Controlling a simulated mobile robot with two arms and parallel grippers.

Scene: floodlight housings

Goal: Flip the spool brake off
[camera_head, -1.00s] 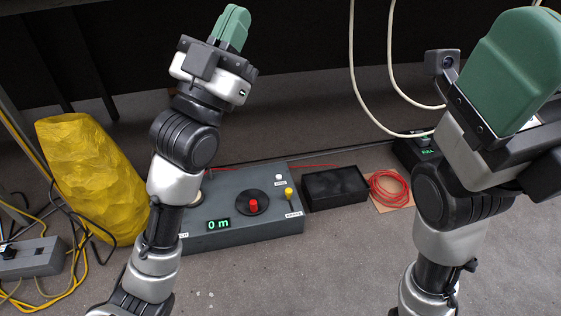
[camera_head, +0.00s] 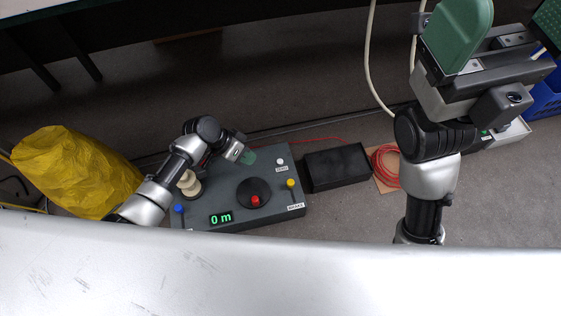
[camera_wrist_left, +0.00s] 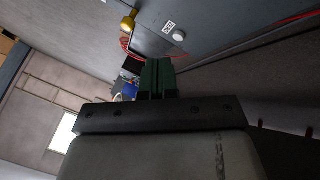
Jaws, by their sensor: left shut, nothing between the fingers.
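A grey control box (camera_head: 222,186) sits on the floor. A yellow-knobbed lever (camera_head: 290,184) stands at its right side above a small label that seems to read BRAKE; the yellow knob also shows in the left wrist view (camera_wrist_left: 128,22). A cream spool (camera_head: 188,183) is at the box's left, partly behind my left arm. My left gripper (camera_head: 248,157) is shut and empty above the box's back part, left of the yellow lever and apart from it.
The box also carries a red knob on a black disc (camera_head: 255,200), a white button (camera_head: 280,161), a blue-knobbed lever (camera_head: 179,208) and a display reading 0 m (camera_head: 220,218). A black tray (camera_head: 336,168) and coiled red cable (camera_head: 386,165) lie right. A yellow sack (camera_head: 75,172) stands left.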

